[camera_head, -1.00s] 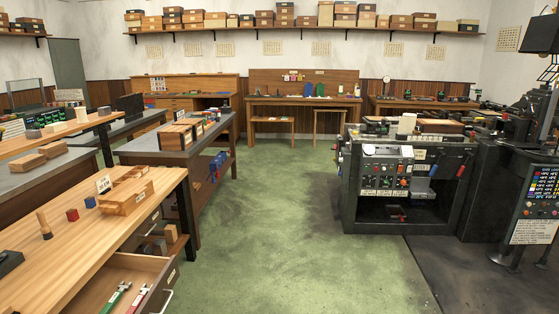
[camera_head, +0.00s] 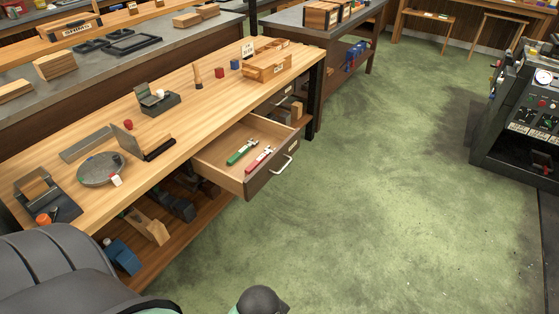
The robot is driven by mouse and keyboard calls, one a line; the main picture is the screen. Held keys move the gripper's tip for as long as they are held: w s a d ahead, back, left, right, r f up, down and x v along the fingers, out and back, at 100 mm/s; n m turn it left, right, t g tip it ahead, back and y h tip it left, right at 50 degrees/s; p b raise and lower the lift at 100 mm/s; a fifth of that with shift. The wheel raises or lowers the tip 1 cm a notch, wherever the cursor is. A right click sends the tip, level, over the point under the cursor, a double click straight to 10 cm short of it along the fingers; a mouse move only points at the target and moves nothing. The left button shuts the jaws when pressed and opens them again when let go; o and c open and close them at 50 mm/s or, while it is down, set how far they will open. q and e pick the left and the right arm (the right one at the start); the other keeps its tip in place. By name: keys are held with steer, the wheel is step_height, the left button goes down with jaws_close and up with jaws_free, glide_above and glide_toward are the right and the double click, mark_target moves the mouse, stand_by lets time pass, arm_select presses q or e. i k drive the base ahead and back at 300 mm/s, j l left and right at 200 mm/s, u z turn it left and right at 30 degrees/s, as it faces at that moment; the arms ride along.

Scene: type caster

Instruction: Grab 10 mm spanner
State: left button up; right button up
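Two spanners lie in the open drawer (camera_head: 216,161) of the long wooden workbench (camera_head: 82,195) at the left. One is a green-handled spanner (camera_head: 242,152), the other a red-handled spanner (camera_head: 260,158) nearer the drawer front. Their size marks are too small to read, so I cannot tell which is 10 mm. Neither of my grippers is in view. Dark rounded parts at the lower left and bottom middle seem to be my own body.
On the bench stand a wooden box (camera_head: 267,65), a round grey plate (camera_head: 101,169) and several small blocks. The open drawer juts out over the green floor (camera_head: 380,190), which is clear. A dark machine (camera_head: 519,118) stands at the right.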

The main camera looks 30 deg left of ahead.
mark_target(263, 156)
steer(key=j+u, duration=0.85)
